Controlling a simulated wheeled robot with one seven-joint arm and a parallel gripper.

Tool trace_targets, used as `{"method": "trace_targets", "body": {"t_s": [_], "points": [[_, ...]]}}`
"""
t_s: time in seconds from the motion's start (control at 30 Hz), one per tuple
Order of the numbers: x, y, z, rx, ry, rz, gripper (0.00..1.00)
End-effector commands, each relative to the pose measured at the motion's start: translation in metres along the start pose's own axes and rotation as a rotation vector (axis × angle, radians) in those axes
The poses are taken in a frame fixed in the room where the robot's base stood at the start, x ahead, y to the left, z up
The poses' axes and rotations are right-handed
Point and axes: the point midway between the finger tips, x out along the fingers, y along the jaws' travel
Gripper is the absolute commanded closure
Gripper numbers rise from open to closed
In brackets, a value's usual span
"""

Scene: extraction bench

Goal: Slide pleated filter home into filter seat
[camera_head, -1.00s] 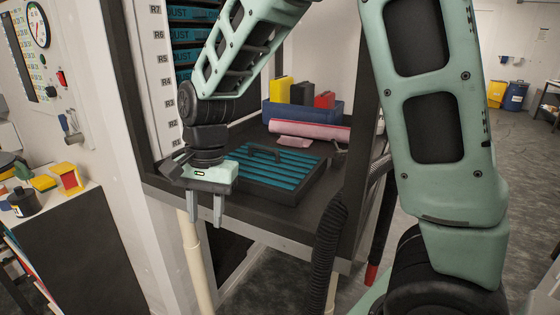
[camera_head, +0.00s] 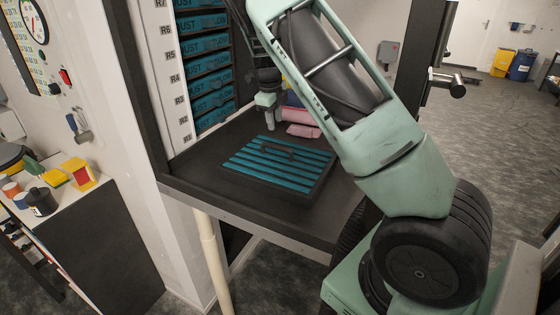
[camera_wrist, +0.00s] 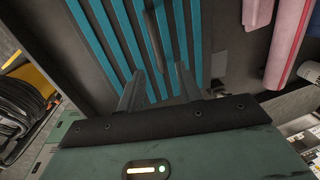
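The pleated filter (camera_head: 262,172), a flat black frame with teal pleats, lies on the dark bench shelf. Its black bar handle (camera_head: 277,151) is on top. My gripper (camera_head: 270,124) is above the shelf, around the filter's far edge in the head view. In the wrist view the two fingers (camera_wrist: 160,88) stand apart with nothing between them, and the handle (camera_wrist: 152,38) lies just beyond the gap. The filter's pleats (camera_wrist: 110,40) fill the middle of that view. I cannot tell which opening is the filter seat.
A rack of teal units marked DUST (camera_head: 206,65) stands at the left rear, beside a white strip with R labels (camera_head: 172,90). Pink rolled items (camera_head: 300,122) lie behind the filter. A side cabinet (camera_head: 95,240) stands at left. The shelf's front strip is clear.

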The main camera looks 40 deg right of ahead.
Motion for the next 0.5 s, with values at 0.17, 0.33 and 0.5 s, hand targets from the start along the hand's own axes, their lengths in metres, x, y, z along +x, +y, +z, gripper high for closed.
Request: {"method": "trace_targets", "body": {"t_s": [0.17,0.33,0.5], "points": [[0.035,0.000,-0.001,-0.001,0.004,0.002,0.65],[0.058,0.000,0.000,-0.002,0.001,0.000,0.65],[0.067,0.001,0.000,-0.002,0.000,0.001,0.65]]}}
